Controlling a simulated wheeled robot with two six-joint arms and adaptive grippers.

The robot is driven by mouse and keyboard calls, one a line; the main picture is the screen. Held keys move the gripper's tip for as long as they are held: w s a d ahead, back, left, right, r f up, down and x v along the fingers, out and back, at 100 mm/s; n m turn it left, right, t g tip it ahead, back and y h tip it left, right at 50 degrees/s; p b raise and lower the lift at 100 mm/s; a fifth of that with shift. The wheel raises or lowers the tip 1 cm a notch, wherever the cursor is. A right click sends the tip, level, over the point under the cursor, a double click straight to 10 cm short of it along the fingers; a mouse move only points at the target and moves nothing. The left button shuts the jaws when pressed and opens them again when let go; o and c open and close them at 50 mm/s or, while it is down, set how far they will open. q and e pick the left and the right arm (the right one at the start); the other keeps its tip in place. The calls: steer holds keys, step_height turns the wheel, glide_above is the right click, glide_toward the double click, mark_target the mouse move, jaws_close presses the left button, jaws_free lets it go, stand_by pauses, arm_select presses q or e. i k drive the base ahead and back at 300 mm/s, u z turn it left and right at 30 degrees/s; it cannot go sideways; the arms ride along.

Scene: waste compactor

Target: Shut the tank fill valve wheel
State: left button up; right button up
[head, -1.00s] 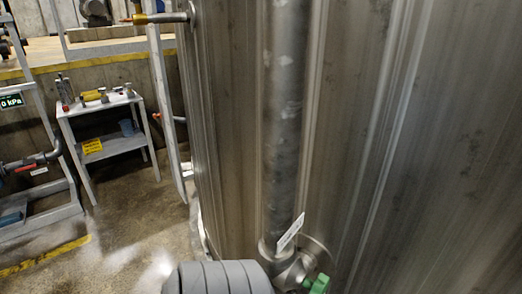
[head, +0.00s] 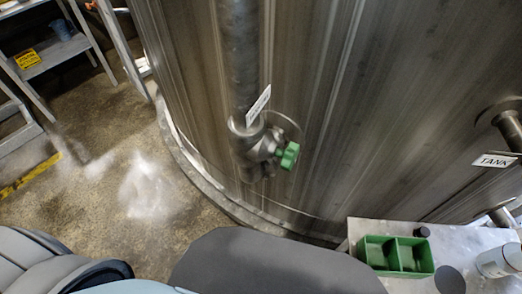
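A steel valve body (head: 256,150) sits at the lower end of a vertical pipe against the big metal tank (head: 340,100). A small green handle (head: 288,155) sticks out from its right side. A white tag (head: 258,106) hangs above the valve; its text is too small to read. I cannot tell from this view whether the green part is the fill valve wheel, or how far it is turned. Neither of my grippers is in view; only grey parts of my own body show along the bottom edge.
A bench (head: 448,240) at the lower right holds a green divided tray (head: 396,255), a white bottle (head: 500,261) and dark round items. A pipe with a TANK label (head: 495,160) is at right. A grey shelf (head: 52,54) stands upper left. The concrete floor (head: 100,215) at left is open.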

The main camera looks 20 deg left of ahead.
mark_target(289, 156)
steer(key=u, duration=0.1)
steer(key=k, duration=1.15)
steer(key=u, duration=0.95)
steer(key=i, duration=0.85)
steer(key=z, duration=0.1)
